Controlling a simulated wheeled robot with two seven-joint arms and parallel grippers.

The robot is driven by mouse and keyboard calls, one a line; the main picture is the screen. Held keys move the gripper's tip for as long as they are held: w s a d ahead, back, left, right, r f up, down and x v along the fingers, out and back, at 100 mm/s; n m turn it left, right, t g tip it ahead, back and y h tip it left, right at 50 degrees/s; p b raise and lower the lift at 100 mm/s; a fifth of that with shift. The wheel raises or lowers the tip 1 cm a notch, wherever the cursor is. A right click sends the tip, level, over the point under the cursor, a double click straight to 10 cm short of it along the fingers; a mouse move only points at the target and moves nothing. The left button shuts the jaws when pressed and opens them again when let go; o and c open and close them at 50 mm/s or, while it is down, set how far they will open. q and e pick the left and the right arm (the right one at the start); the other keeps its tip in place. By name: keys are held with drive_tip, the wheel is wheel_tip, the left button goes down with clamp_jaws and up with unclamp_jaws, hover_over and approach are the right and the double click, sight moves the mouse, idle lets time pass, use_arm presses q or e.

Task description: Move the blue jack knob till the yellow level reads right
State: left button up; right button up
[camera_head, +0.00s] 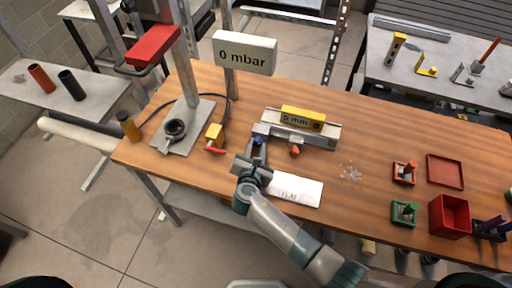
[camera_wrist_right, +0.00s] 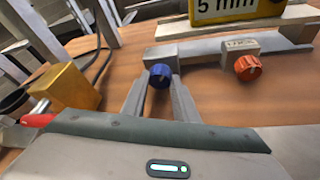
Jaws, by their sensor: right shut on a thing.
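The yellow level (camera_head: 312,114) sits on a grey bar-shaped stand on the wooden table; its display reads "5 mm", clearest in the wrist view (camera_wrist_right: 258,8). The blue jack knob (camera_wrist_right: 160,76) is at the left end of the stand. An orange-red knob (camera_head: 295,152) is on the stand to its right, also in the wrist view (camera_wrist_right: 248,67). My right gripper (camera_head: 258,143) has its fingers (camera_wrist_right: 160,84) on both sides of the blue knob and is shut on it. My left gripper is not in view.
A white card marked "FLAT" (camera_head: 299,197) lies beside my right forearm. A yellow block with a red handle (camera_head: 214,132) stands left of the gripper. A "0 mbar" sign (camera_head: 245,70) stands behind. Red and green trays and holders (camera_head: 446,171) are at the right.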

drive_tip(key=shift+w+r, duration=0.1)
drive_tip(key=o, duration=1.1)
drive_tip(key=shift+c, duration=0.2)
drive_tip(key=shift+v, duration=0.95)
drive_tip(key=b+v, duration=0.4)
drive_tip(key=v, duration=1)
drive_tip(key=shift+s, duration=0.2)
drive_tip(key=shift+s+r, duration=0.2)
drive_tip(key=shift+s, duration=0.3)
